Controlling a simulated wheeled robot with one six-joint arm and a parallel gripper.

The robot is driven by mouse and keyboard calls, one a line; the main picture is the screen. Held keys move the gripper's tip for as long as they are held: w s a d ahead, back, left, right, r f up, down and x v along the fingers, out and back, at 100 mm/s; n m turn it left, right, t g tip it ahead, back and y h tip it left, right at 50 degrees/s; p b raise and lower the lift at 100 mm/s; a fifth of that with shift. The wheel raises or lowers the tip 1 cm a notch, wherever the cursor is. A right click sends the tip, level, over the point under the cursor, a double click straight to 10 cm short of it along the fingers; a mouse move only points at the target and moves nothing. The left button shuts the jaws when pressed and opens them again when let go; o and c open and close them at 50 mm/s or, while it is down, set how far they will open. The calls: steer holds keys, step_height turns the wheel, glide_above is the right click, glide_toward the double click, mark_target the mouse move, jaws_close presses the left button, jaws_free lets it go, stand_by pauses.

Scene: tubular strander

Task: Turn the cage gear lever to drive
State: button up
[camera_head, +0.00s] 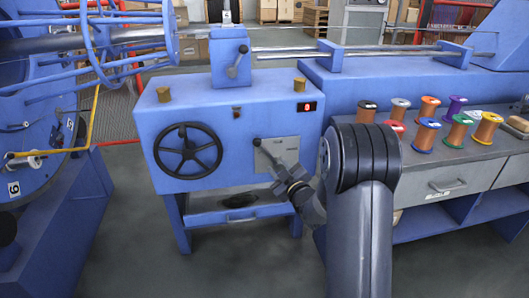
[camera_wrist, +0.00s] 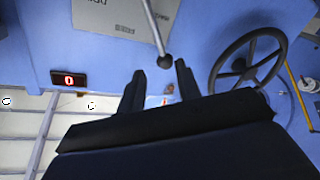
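The lever on the front of the blue gearbox is a thin grey rod with a dark round knob (camera_head: 257,142). It stands in front of a grey plate (camera_head: 286,148), and the knob points up and left. In the wrist view, which is turned upside down, the knob (camera_wrist: 164,62) appears between the tips of my gripper (camera_wrist: 160,68). The fingers are apart, with a gap on each side of the knob. How far the tips are from it in depth is unclear. In the head view my gripper (camera_head: 284,178) covers the lower lever and part of the plate.
A black handwheel (camera_head: 188,150) sits left of the plate. A red-lit display (camera_head: 306,107) is above it. Another lever (camera_head: 237,62) is on the upper block. A bench with several wire spools (camera_head: 430,133) stands at right. Grey floor lies in front.

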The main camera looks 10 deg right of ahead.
mark_target(264, 149)
steer(key=b+x, duration=0.1)
steer(key=x, duration=0.8)
steer(key=shift+w+b, duration=0.25)
steer(key=shift+b, duration=0.1)
jaws_close()
